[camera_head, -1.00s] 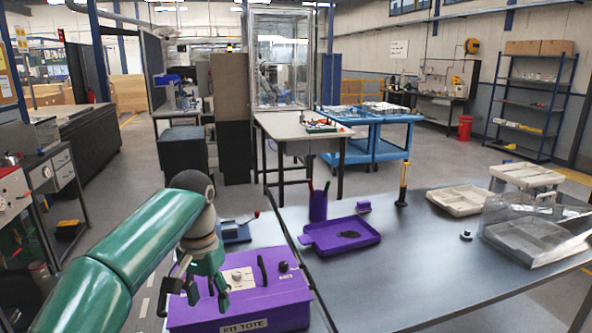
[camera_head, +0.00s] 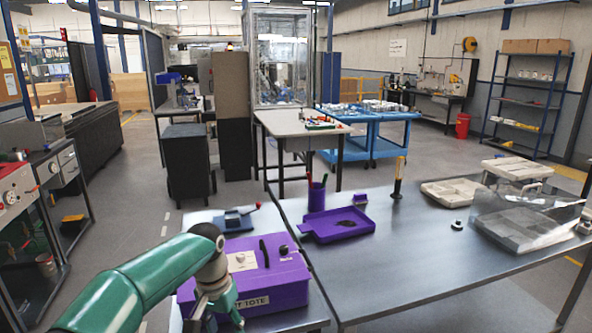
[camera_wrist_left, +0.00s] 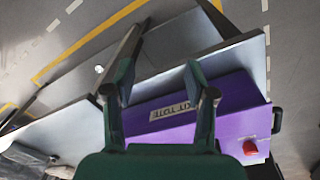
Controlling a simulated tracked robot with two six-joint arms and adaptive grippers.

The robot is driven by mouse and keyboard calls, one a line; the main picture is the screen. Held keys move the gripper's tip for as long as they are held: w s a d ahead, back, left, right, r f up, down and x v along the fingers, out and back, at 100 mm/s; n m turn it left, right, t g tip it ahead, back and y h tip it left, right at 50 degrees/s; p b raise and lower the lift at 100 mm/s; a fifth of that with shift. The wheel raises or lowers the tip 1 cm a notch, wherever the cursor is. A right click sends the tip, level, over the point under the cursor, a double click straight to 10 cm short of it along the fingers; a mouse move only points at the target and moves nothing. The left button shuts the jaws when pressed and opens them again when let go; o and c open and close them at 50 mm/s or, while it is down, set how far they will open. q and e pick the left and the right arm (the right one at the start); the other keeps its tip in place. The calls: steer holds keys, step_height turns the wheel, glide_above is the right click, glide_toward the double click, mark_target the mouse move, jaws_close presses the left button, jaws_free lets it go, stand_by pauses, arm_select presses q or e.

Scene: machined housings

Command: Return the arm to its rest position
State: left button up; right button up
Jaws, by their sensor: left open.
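My left arm (camera_head: 150,285) comes in from the lower left in the head view, and its gripper (camera_head: 212,310) hangs in front of the near left part of the purple kit tote (camera_head: 278,278). In the left wrist view the gripper (camera_wrist_left: 158,92) has its two fingers well apart with nothing between them. The tote (camera_wrist_left: 232,100) lies beyond the fingers there, its label seen in the gap. In the head view the gripper covers part of the tote's label. I cannot tell how far above the tote it is. My right gripper is in neither view.
A grey table (camera_head: 400,255) extends right, with a purple tray (camera_head: 338,226), a purple pen cup (camera_head: 316,196), a yellow-handled tool (camera_head: 398,180) and a clear-covered case (camera_head: 525,222). A blue device (camera_head: 235,218) sits behind the tote. Open floor (camera_head: 110,245) lies left of the table.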

arm_select(q)
steer(key=s+d+f+n+h, duration=0.1)
steer(key=s+f, duration=0.3)
steer(key=f, duration=0.7)
steer(key=s+d+f+h, duration=0.15)
steer(key=s+f, duration=0.25)
steer(key=f, duration=0.6)
steer(key=s+f+n, duration=0.2)
steer(key=s+f, duration=0.2)
steer(key=s, duration=0.6)
steer(key=s+f+n, duration=0.2)
steer(key=s+f, duration=0.3)
steer(key=s, duration=0.5)
steer(key=shift+d+f+t+h, duration=0.2)
steer(key=shift+f+t+h, duration=0.05)
steer(key=shift+t+h, duration=0.1)
